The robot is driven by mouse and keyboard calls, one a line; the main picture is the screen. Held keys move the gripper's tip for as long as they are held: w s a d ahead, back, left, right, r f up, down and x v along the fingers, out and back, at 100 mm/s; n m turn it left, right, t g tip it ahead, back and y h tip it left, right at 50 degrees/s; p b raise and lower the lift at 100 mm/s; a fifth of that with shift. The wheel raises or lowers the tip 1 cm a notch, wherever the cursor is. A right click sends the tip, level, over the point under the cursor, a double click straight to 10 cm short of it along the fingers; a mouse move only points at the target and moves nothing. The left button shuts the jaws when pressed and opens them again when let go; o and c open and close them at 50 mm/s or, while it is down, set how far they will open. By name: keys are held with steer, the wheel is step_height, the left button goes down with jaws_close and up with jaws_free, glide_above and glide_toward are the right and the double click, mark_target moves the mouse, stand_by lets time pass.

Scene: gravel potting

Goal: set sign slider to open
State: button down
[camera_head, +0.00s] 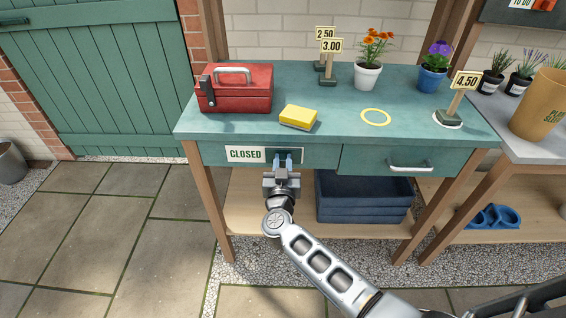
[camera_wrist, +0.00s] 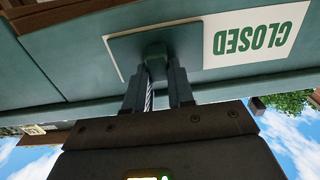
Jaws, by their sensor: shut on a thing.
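The sign (camera_head: 244,154) is on the front of the teal bench, left of the drawer, and reads CLOSED. It also shows upside down in the wrist view (camera_wrist: 285,35). The slider, a dark teal plate (camera_head: 298,153), covers the right part of the sign; the wrist view shows the plate (camera_wrist: 125,48) with its knob (camera_wrist: 155,52). My gripper (camera_head: 288,160) is in front of the plate, and its fingers (camera_wrist: 161,78) are shut on the knob. The fingers hide part of the slider in the head view.
A drawer (camera_head: 370,160) with a metal handle is right of the slider. The bench top (camera_head: 220,126) holds a red toolbox (camera_head: 236,92), a yellow sponge (camera_head: 298,117), price signs and flower pots. Dark blue trays (camera_head: 362,201) sit on the shelf below, right of my gripper.

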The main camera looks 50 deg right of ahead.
steer(key=shift+d, duration=0.1)
steer(key=w+a, duration=0.2)
steer(key=w, duration=0.1)
steer(key=w+a+p, duration=0.1)
steer(key=w+a, duration=0.1)
steer(key=w, duration=0.1)
steer(key=w+a, duration=0.3)
steer(key=shift+r, duration=0.1)
steer(key=c, duration=1)
jaws_free()
steer(key=shift+o, duration=0.2)
steer(key=p+v, duration=0.1)
steer(key=v, duration=0.7)
steer(key=shift+w, duration=0.1)
